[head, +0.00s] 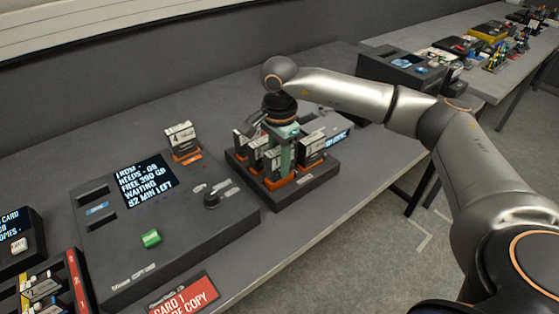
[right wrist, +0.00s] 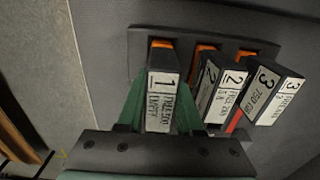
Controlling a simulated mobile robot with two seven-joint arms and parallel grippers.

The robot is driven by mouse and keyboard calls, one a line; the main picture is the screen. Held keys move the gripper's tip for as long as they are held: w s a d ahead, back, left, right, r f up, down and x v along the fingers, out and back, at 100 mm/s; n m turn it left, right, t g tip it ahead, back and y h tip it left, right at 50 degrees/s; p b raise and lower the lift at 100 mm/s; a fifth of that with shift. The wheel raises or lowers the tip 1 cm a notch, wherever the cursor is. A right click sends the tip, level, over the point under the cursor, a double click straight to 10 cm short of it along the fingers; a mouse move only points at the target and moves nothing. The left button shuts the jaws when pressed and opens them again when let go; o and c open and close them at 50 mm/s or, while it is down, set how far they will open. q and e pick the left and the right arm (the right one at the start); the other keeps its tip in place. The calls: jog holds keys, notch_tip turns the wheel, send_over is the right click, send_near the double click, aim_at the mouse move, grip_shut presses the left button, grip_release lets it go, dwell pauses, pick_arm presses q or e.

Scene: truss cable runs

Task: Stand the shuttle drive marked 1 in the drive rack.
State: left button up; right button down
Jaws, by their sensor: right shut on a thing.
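The shuttle drive marked 1 (right wrist: 162,98) is upright between the green fingers of my right gripper (right wrist: 160,112), with its white label facing the wrist camera. My right gripper (head: 285,150) is shut on it, over the drive rack (head: 305,190). The drive's orange end is at the rack's left slot in the right wrist view; I cannot tell whether it is fully seated. Drives marked 2 (right wrist: 232,92) and 3 (right wrist: 283,98) stand beside it in the rack (right wrist: 143,42). My left gripper is not in view.
A dark copy console (head: 180,235) with a screen, knob and green button lies left of the rack. A drive marked 4 (head: 182,140) stands on it. A red card (head: 183,297) is at the table's front edge. Another dark box (head: 405,68) is on the bench behind my arm.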

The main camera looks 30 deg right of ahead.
jog(key=shift+f, duration=0.35)
dwell(0.4)
jog(key=shift+b, duration=0.3)
jog(key=shift+f, duration=0.25)
jog(key=c, duration=0.7)
grip_release()
jog(key=shift+o, duration=1.1)
jog(key=shift+o, duration=0.3)
jog(key=shift+o, duration=1.3)
